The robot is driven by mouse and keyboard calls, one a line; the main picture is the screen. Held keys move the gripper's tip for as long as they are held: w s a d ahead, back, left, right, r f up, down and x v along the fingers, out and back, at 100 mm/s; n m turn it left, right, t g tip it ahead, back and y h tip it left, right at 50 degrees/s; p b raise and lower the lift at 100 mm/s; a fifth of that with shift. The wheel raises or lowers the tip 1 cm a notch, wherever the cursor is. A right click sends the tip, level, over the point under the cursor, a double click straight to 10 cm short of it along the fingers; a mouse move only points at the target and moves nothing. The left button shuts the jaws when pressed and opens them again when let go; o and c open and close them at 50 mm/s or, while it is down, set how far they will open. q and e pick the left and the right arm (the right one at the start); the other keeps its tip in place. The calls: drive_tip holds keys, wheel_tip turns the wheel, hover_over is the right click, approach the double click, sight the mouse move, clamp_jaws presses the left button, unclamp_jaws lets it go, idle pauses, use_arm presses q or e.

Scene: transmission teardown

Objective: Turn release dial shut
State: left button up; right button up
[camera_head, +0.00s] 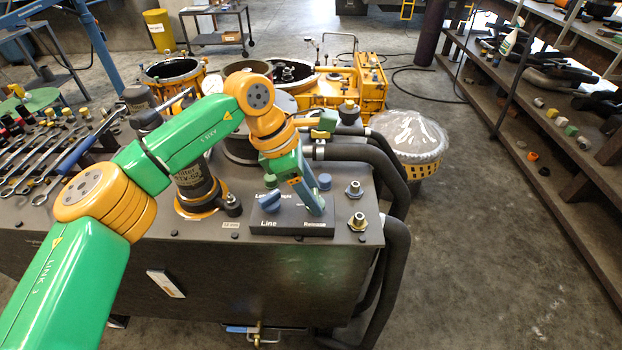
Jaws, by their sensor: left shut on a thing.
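The dial panel (290,229) is a dark box near the front right edge of the dark cabinet top. Its labels look like "Line" at the left and "Release" at the right. A blue dial (269,204) stands above "Line". My left gripper (317,209) reaches down from above onto the spot over the right label. It is shut on the release dial, which is mostly hidden by the fingers, so its angle cannot be read. Two more blue knobs stand behind, one (325,181) right of the gripper. My right gripper is not in view.
Brass and steel fittings (357,221) stand just right of the panel. A black filter with an orange base (197,190) stands left of it. Thick black hoses (396,260) run down the cabinet's right side. Wrenches (40,160) lie at the left. Shelving stands far right.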

use_arm(q)
drive_tip(key=shift+m+p, duration=0.45)
drive_tip(key=shift+m, duration=0.05)
drive_tip(key=o, duration=1.4)
drive_tip(key=shift+d, duration=0.1)
drive_tip(key=shift+c, duration=0.2)
drive_tip(key=v, duration=0.7)
drive_tip(key=shift+w+b, duration=0.15)
drive_tip(key=shift+b, duration=0.15)
